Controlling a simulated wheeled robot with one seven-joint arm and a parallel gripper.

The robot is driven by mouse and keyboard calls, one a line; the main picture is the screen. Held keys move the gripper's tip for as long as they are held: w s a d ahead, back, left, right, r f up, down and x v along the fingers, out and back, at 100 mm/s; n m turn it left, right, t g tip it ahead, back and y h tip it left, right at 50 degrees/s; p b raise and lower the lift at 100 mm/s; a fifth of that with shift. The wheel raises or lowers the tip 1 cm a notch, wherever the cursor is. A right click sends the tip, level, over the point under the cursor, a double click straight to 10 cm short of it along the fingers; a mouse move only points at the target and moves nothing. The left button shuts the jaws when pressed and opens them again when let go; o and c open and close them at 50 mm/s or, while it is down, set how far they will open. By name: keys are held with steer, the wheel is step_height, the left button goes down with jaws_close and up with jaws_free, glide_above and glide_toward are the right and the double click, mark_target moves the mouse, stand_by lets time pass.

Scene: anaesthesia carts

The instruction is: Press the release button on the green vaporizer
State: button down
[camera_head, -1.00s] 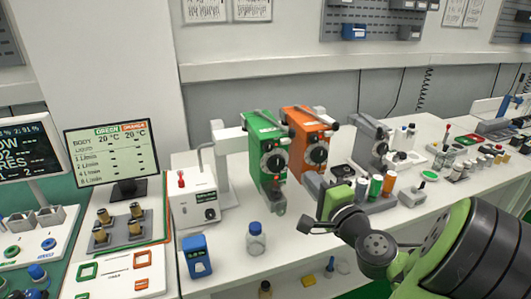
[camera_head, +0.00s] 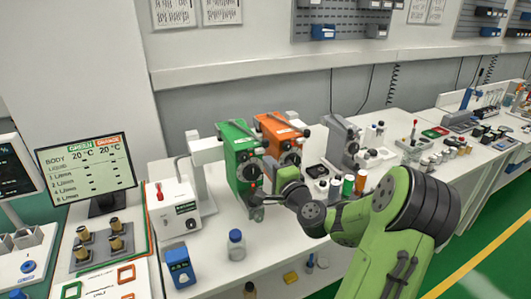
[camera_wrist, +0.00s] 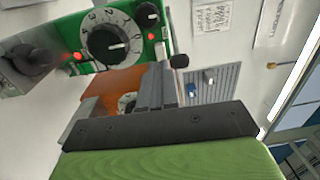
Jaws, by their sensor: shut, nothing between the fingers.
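The green vaporizer (camera_head: 240,155) stands upright on the bench, left of the orange vaporizer (camera_head: 272,130). In the wrist view the green vaporizer's face (camera_wrist: 68,30) fills the upper left, with a numbered dial (camera_wrist: 106,44), red lights and a small black round knob (camera_wrist: 148,15). I cannot tell for sure which part is the release button. My gripper (camera_head: 264,198) is in front of the green vaporizer's lower front and hides part of it. Its dark fingers (camera_wrist: 158,72) are shut and empty. Whether they touch the vaporizer is unclear.
A grey unit (camera_head: 342,140) stands right of the orange vaporizer. Coloured bottles (camera_head: 348,186) stand close by my arm. A white box with a red-topped switch (camera_head: 178,208) is on the left. A blue-capped bottle (camera_head: 236,245) and a blue device (camera_head: 180,266) stand in front.

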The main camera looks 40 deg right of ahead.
mark_target(261, 153)
steer(key=shift+p+x, duration=0.3)
steer(key=shift+x, duration=1.35)
